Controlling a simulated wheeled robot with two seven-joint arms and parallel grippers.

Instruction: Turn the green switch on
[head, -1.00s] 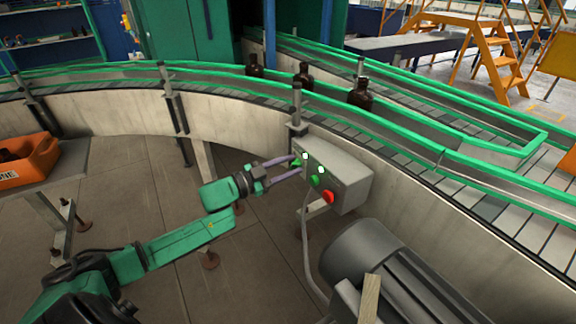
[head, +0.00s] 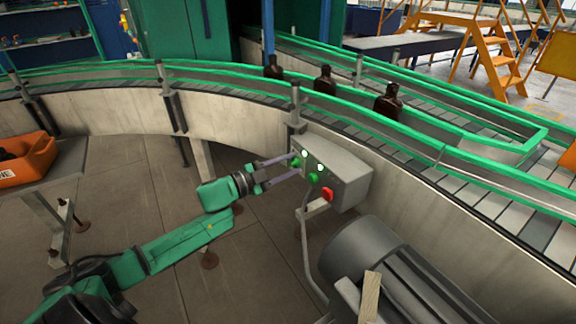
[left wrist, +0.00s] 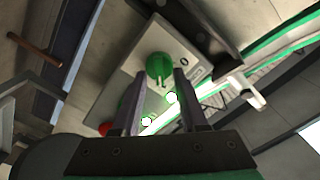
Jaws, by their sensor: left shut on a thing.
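A grey control box (head: 345,178) is mounted on the outer side of the curved conveyor in the head view. The green switch (head: 296,162) is a knob on its face; it shows in the left wrist view (left wrist: 159,66) as a round green knob with a raised grip. My left gripper (head: 297,166) reaches the box from the left, its two long fingers on either side of the switch and shut on it. The fingers partly hide the switch in the head view. My right gripper is not in view.
The box also carries a green button (head: 314,178), a red button (head: 328,194) and two bright lights. Dark amber bottles (head: 325,80) stand on the conveyor (head: 430,133). A grey motor (head: 400,275) lies below the box. An orange crate (head: 25,165) is at left.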

